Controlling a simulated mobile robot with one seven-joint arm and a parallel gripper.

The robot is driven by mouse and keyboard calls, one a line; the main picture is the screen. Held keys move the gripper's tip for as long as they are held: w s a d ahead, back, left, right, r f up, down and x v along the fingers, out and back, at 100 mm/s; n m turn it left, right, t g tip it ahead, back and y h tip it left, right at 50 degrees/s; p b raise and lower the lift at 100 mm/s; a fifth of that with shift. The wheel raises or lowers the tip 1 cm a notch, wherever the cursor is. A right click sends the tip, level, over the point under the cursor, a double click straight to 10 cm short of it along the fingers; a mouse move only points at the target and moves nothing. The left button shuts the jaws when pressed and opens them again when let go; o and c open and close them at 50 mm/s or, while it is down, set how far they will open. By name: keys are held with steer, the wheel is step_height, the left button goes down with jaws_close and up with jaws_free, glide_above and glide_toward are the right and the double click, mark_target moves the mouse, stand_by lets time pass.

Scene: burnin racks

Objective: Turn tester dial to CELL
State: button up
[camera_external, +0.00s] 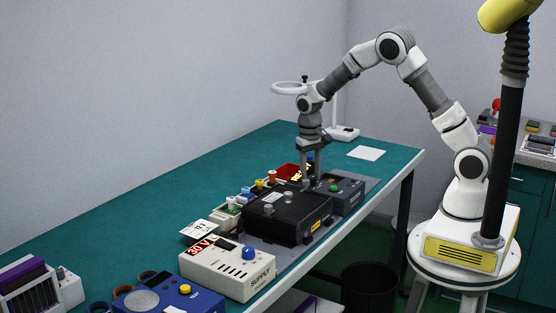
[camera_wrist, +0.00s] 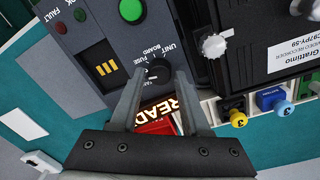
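The tester (camera_external: 340,190) is a dark grey box at the bench's right end, with a green button. In the wrist view its face (camera_wrist: 75,65) shows a black dial (camera_wrist: 157,73) with a small white mark; UNIT, FUSE and BOARD are printed beside it. A CELL label cannot be made out. My gripper (camera_external: 311,178) points down over the tester. In the wrist view my gripper (camera_wrist: 159,72) is open, one fingertip on each side of the dial. Whether the fingers touch the dial I cannot tell.
A black recorder unit (camera_external: 288,216) with knobs stands close beside the tester. A lit READ display (camera_wrist: 178,112) lies behind the fingers. A white supply box (camera_external: 228,270) and a blue box (camera_external: 165,297) stand nearer. The bench's back left is clear.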

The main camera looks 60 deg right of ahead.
steer(key=shift+o, duration=1.1)
steer(key=shift+r, duration=0.1)
step_height(320, 180, up, 17)
steer(key=p, duration=0.1)
steer(key=shift+w+a, duration=0.15)
steer(key=shift+a, duration=0.2)
steer(key=shift+r, duration=0.15)
